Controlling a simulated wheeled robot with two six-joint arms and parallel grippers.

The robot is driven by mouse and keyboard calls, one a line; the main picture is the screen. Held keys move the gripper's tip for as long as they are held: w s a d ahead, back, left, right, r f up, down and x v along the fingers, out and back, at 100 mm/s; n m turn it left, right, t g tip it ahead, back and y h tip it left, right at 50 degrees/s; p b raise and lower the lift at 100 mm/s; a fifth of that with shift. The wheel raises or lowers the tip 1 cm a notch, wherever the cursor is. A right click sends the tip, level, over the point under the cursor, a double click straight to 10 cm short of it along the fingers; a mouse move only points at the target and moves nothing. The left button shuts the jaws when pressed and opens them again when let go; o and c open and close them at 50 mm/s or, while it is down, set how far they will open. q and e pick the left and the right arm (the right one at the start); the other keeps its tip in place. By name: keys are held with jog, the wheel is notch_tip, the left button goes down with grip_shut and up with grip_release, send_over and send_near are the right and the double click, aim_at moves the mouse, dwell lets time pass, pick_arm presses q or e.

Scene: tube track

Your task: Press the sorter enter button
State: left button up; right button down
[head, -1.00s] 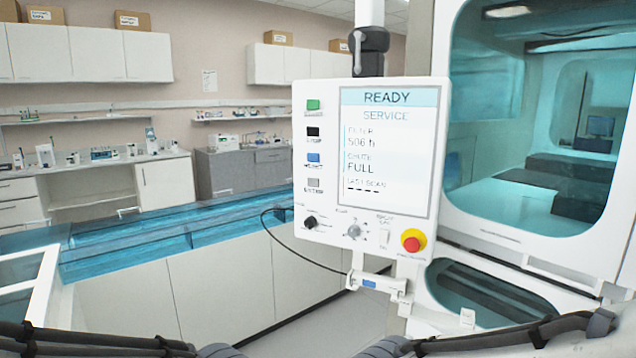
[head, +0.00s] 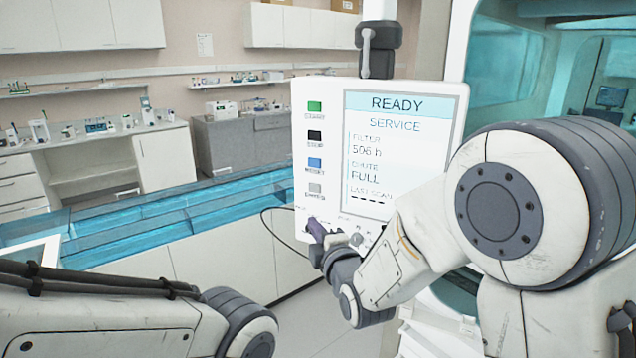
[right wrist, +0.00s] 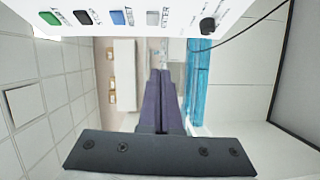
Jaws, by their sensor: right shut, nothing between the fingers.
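The sorter's white control panel (head: 296,150) hangs upright in the middle of the head view. A column of square buttons runs down its left side: green, black, blue, and the grey enter button (head: 315,188) lowest. The enter button also shows at the top of the right wrist view (right wrist: 153,18). My right gripper (head: 317,230) is shut and empty, its purple fingers in front of the panel's lower left, below the enter button. In the right wrist view the closed fingers (right wrist: 160,74) lie below the button row, apart from it. My left gripper is out of view.
The panel's screen (head: 395,140) reads READY. A black knob (right wrist: 208,25) sits beside the enter button in the wrist view. My right arm covers the panel's lower right, hiding the red stop knob. A blue-topped counter (head: 190,210) stands behind at left.

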jog(key=shift+w+d+r+t, duration=0.3)
jog(key=shift+w+d+r, duration=0.1)
jog(key=shift+d+r, duration=0.15)
jog(key=shift+w+d, duration=0.1)
jog(key=p, duration=0.6)
send_near(310, 187)
jog(key=w+a, duration=0.2)
jog(key=a, duration=0.1)
jog(key=w, duration=0.1)
jog(key=w+d+p, duration=0.1)
jog(key=shift+w+r+p, duration=0.15)
jog(key=shift+w+p, duration=0.15)
jog(key=shift+w, duration=0.05)
jog(key=shift+w+d, duration=0.2)
jog(key=shift+w, duration=0.1)
